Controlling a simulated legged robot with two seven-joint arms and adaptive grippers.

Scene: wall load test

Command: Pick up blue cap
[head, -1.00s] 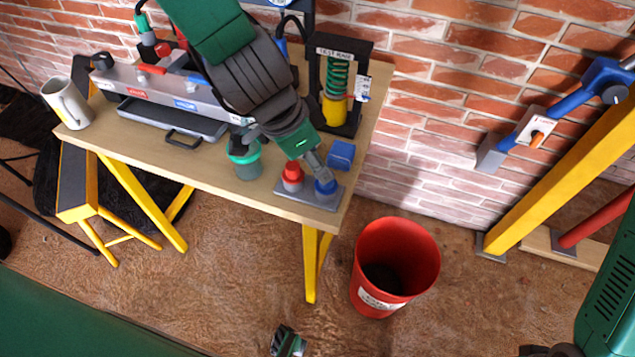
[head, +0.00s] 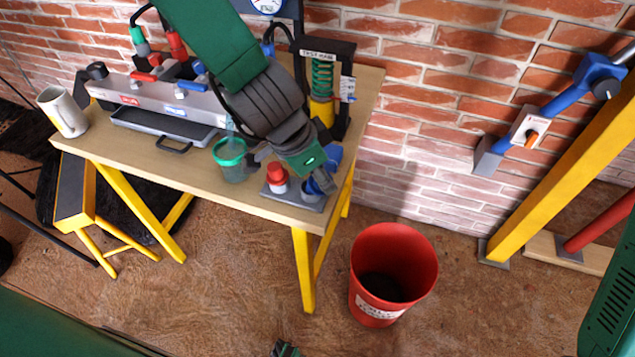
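The blue cap (head: 313,187) is on a grey cup-like body on the small grey plate (head: 299,202) at the table's front right corner. The red cap (head: 276,174) stands just left of it. My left gripper (head: 322,182) reaches down from the upper left, with its fingers at the blue cap. The fingers overlap the cap and partly hide it; I cannot tell whether they are closed on it.
A blue block (head: 334,155) sits behind the gripper, near the test stand (head: 343,85). A green-rimmed cup (head: 231,165) stands to the left. A red bin (head: 392,265) is on the floor right of the wooden table (head: 200,180).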

